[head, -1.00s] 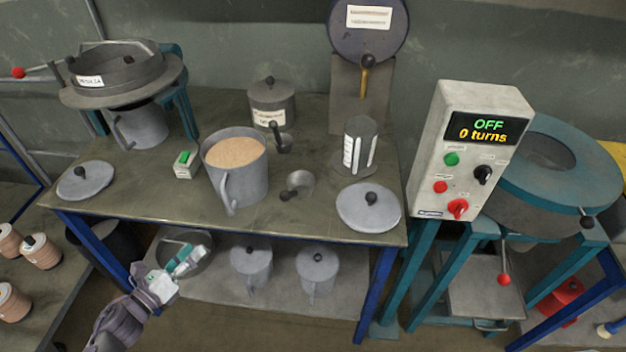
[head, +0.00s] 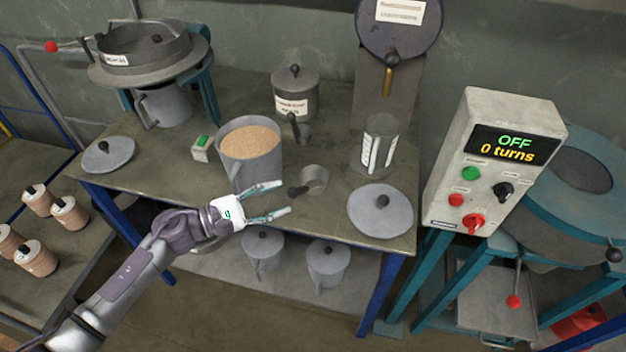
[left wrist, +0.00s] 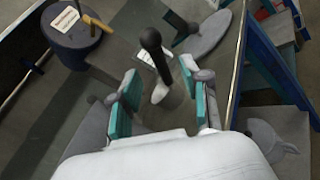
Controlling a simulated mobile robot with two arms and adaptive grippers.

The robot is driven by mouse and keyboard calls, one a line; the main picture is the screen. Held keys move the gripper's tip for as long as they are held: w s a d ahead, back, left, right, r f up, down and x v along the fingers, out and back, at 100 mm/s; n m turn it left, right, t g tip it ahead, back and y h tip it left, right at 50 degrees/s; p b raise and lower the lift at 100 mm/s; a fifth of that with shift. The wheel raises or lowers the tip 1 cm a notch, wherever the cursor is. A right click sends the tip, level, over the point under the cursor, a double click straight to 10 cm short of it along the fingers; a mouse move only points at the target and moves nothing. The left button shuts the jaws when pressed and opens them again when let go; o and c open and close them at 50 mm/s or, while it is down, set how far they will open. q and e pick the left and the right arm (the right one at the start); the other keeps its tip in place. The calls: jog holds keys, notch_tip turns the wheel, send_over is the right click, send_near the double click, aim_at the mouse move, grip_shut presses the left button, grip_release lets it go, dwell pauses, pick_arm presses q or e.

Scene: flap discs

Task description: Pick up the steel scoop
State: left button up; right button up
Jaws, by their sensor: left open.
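In the left wrist view, a black handle (left wrist: 151,45) with a grey lower part shows ahead, between the lines of my open fingers (left wrist: 160,98). No contact can be made out. My right gripper is not in view.
A jug of tan grain (head: 250,143) stands behind and left of my gripper. A grey lid (head: 380,209) lies to the right, with a striped cup (head: 379,145) behind it. Jugs (head: 327,262) stand on the lower shelf. The control box (head: 490,165) is at the right.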

aim_at(299, 188)
pick_arm(q)
jog(key=p+x, duration=0.2)
jog(key=x, duration=0.1)
jog(key=p+x, duration=0.1)
jog(key=shift+s+d+r, duration=0.1)
jog(key=shift+d+r, duration=0.15)
jog(key=shift+r, duration=0.15)
jog(key=shift+d+f, duration=0.2)
jog(key=shift+d, duration=0.25)
jog(key=shift+a, duration=0.1)
grip_shut()
